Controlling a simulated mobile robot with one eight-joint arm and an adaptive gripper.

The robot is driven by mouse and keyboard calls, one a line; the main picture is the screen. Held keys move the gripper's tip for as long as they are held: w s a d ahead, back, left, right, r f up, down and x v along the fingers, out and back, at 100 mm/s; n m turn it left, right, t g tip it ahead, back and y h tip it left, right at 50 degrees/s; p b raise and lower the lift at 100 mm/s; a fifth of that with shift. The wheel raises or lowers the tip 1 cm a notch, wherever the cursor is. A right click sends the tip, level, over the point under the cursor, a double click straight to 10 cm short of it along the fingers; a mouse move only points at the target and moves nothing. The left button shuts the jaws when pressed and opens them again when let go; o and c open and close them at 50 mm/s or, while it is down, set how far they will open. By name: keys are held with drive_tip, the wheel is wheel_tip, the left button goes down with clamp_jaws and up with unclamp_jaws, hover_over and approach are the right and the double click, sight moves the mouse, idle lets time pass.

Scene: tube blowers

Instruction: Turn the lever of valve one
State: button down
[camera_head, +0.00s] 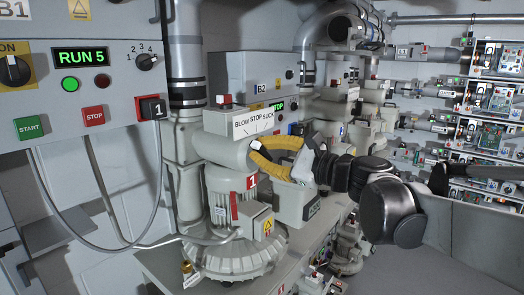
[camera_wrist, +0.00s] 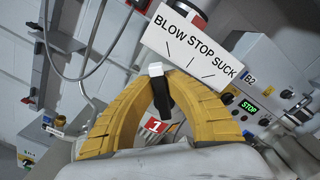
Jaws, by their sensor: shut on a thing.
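Valve one is the pale grey blower body (camera_head: 228,150) with a red "1" label (camera_head: 251,181). A white sign reading BLOW STOP SUCK (camera_head: 253,124) stands on top of it; the sign also shows in the wrist view (camera_wrist: 195,45). The lever (camera_wrist: 161,98) is black with a white tip and lies between the yellow fingers of my gripper (camera_wrist: 160,74). The fingers close around it near their tips, just below the BLOW side of the sign. In the head view my gripper (camera_head: 260,153) reaches in from the right; most of the lever is hidden there.
A control panel (camera_head: 94,80) on the left shows RUN 5, with start and stop buttons. Panel B2 (camera_head: 240,78) behind shows STOP. Further blowers (camera_head: 335,110) stand close behind my arm. A vertical pipe (camera_head: 187,90) rises beside valve one. A grey cable (camera_head: 100,240) loops on the left.

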idle(0.3)
drive_tip(key=c, duration=1.4)
unclamp_jaws()
drive_tip(key=shift+a+f, duration=0.1)
drive_tip(key=v, duration=1.2)
drive_tip(key=shift+s, duration=0.1)
